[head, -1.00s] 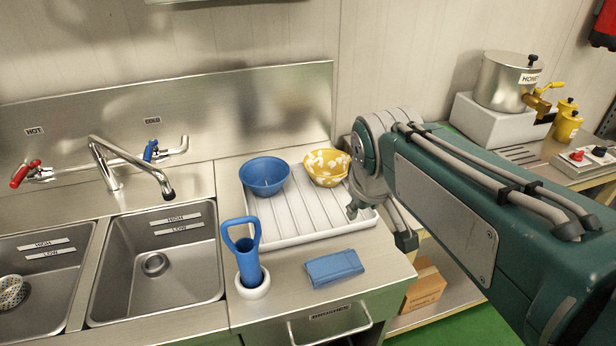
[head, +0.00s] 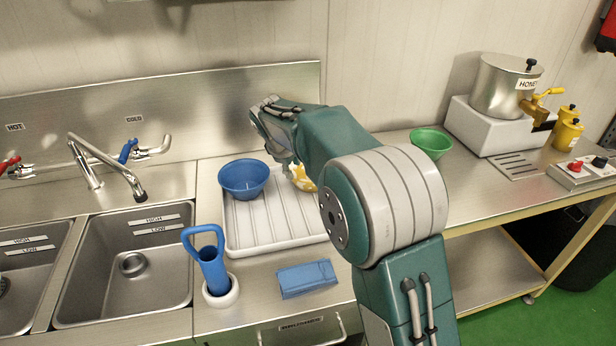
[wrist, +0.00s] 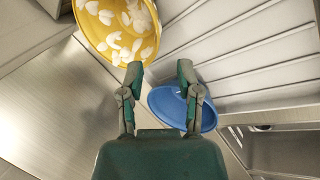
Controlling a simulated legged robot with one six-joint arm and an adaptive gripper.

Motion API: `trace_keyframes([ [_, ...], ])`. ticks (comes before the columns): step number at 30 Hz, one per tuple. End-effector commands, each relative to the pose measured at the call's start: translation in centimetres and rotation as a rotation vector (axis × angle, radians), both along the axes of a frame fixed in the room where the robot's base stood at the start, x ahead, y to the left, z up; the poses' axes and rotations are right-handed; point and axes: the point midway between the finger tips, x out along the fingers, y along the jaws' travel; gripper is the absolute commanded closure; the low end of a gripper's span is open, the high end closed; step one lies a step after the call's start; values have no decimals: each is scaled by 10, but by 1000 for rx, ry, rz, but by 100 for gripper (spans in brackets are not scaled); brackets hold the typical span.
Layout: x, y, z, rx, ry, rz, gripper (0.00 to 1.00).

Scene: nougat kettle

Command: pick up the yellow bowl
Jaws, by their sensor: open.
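The yellow bowl (wrist: 103,45) with white petal-like marks is at the upper left of the wrist view, cut off by the top edge. In the head view only a sliver of the yellow bowl (head: 304,183) shows; my arm hides the rest. My gripper (wrist: 160,72) is open and empty. In the wrist view its left fingertip overlaps the lower right rim of the yellow bowl; I cannot tell whether they touch. Its right finger overlaps the blue bowl (wrist: 168,105).
The blue bowl (head: 243,180) sits on the white ribbed tray (head: 265,242), close left of the yellow bowl. A green bowl (head: 431,143) stands at right.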

Motion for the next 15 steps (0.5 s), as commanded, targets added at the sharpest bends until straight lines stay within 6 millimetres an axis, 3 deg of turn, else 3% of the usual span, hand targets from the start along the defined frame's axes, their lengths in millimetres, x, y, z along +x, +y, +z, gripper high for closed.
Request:
trace_keyframes([
  [6, 13, -7, -34, -1, 4, -4, 56],
  [15, 31, -14, -67, -2, 3, -5, 56],
])
